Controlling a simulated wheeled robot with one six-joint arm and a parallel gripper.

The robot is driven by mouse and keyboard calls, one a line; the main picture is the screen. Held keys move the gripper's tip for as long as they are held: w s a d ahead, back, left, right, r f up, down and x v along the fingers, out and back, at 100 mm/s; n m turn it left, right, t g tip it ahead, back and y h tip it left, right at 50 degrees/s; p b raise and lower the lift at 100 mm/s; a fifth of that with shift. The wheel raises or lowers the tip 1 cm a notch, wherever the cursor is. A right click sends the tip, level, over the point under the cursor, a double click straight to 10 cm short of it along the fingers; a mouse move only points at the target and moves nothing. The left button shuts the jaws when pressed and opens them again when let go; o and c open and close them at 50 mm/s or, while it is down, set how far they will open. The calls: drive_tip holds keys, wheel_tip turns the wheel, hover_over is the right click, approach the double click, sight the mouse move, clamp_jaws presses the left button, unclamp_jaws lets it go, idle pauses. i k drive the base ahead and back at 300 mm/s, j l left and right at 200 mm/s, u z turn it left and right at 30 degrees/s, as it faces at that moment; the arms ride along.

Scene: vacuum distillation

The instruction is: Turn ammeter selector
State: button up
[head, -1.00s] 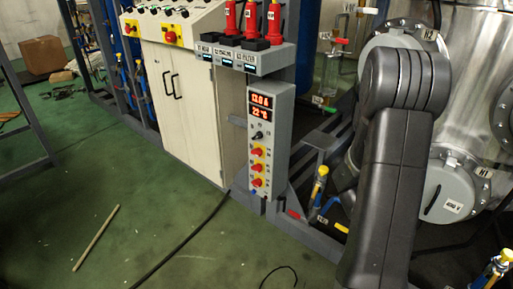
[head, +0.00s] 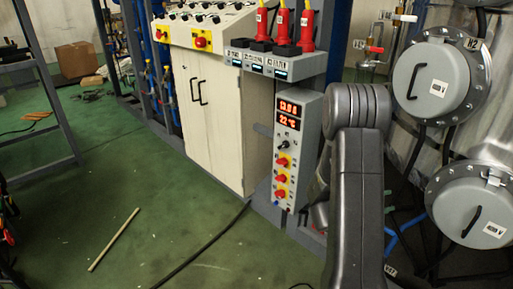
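A grey control box (head: 298,150) with a red digital display (head: 289,114) stands left of my arm in the head view. Below the display is a small black selector knob (head: 285,144). Under it sit several red switches on yellow plates, the top one (head: 283,161) just below the knob. My dark grey arm rises on the right of the box and covers what lies behind it. My gripper is not in view. The exact position the knob points to is too small to tell.
A cream cabinet (head: 215,125) stands left of the box. Red plugs (head: 281,30) stand on a grey shelf (head: 280,68) above it. Steel vessels with round hatches (head: 438,82) fill the right. A stick (head: 114,240) and a black cable (head: 205,245) lie on the otherwise open green floor (head: 150,205).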

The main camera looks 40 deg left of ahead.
sight(286, 144)
drive_tip(key=i+j+u, duration=0.1)
drive_tip(key=j+u, duration=0.4)
drive_tip(key=i+j+u, duration=0.15)
drive_tip(key=j+u, duration=0.3)
